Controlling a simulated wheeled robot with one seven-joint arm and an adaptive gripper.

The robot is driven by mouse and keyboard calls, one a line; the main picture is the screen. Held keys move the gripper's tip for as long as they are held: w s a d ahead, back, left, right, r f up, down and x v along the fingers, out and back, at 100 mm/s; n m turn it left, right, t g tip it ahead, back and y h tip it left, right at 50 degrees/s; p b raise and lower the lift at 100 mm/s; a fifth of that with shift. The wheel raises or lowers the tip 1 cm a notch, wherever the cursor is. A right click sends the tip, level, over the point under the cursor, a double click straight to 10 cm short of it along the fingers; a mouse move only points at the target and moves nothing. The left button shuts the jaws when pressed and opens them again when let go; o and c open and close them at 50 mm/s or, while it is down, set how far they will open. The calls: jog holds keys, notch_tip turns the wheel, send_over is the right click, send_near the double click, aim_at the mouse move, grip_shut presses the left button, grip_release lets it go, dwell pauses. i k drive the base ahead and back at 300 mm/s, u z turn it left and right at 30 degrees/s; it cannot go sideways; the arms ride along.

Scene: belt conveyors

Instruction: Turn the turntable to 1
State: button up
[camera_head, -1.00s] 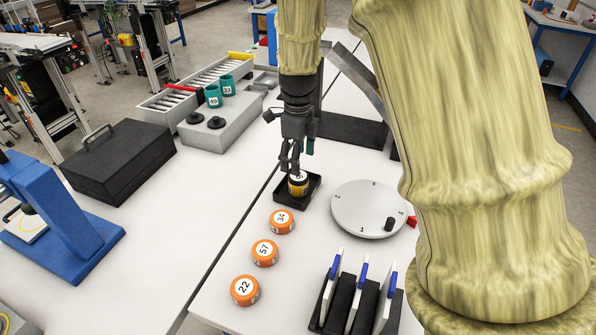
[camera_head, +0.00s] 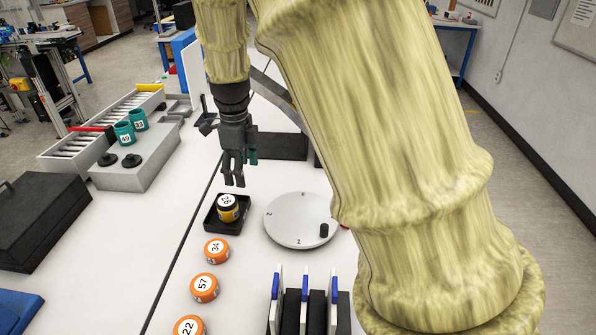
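The turntable (camera_head: 285,228) is a round light-grey disc on the white table, right of the middle. A black knob (camera_head: 324,230) stands near its right edge. A "1" shows at its front edge, a "2" at its left, and an unclear mark at the back. A bit of a red marker (camera_head: 345,228) shows by its right side, mostly hidden by my arm. My gripper (camera_head: 234,185) points down, empty, above and behind a black-and-yellow jar (camera_head: 229,209), left of the turntable and apart from it. Its finger gap is too unclear to read. The jar stands in a black tray (camera_head: 215,246).
Orange-rimmed round pieces numbered 34 (camera_head: 216,251), 57 (camera_head: 204,288) and 22 (camera_head: 188,327) lie front left of the turntable. A black rack (camera_head: 289,313) with upright white-and-blue plates stands in front. My arm covers the right side.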

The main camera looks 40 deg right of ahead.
aim_at(297, 220)
jog(key=z, duration=1.25)
